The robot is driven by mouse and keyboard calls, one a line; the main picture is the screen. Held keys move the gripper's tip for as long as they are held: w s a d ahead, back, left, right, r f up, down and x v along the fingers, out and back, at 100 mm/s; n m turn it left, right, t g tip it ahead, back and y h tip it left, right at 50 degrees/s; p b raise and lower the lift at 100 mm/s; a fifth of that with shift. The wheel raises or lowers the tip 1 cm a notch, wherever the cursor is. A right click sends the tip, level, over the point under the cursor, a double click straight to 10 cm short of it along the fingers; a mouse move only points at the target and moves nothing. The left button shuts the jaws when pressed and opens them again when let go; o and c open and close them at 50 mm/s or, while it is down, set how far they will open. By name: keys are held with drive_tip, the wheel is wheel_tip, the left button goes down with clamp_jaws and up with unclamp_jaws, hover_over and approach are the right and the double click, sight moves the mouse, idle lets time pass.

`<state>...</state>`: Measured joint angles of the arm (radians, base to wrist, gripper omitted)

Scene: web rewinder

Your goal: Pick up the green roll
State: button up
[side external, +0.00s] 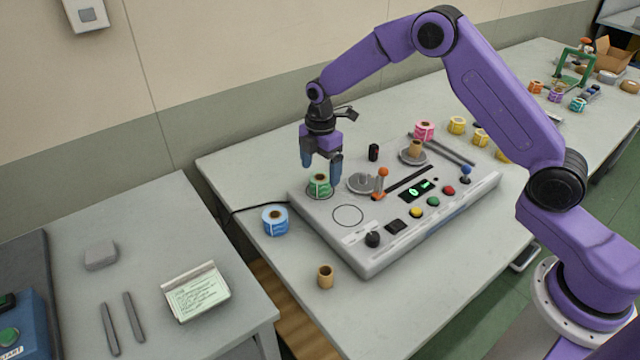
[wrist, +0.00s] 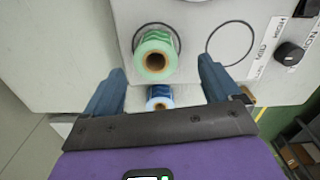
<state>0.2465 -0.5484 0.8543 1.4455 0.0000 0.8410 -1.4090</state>
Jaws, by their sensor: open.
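The green roll (side external: 319,186) stands upright inside a marked circle at the left end of the grey rewinder panel. In the wrist view its brown core end (wrist: 155,62) faces the camera, beyond the fingertips and roughly centred between them. My gripper (side external: 321,172) is open and points down just above the green roll, one finger to each side in the side view. In the wrist view my gripper (wrist: 161,72) has nothing between its fingertips. I cannot tell whether the fingers reach down past the roll's top.
A blue roll (side external: 275,220) stands on the table left of the rewinder (side external: 365,258); it also shows in the wrist view (wrist: 159,98). An empty circle (side external: 348,216) lies beside the green roll. An orange-topped lever (side external: 382,180) and a grey disc (side external: 360,183) are right of my gripper.

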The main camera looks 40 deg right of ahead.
sight(320, 184)
drive_tip(key=f, duration=0.5)
drive_tip(key=shift+w+d, duration=0.1)
drive_tip(key=shift+w, duration=0.15)
drive_tip(key=shift+c, duration=0.3)
drive_tip(key=c, duration=1)
drive_tip(key=shift+r, duration=0.1)
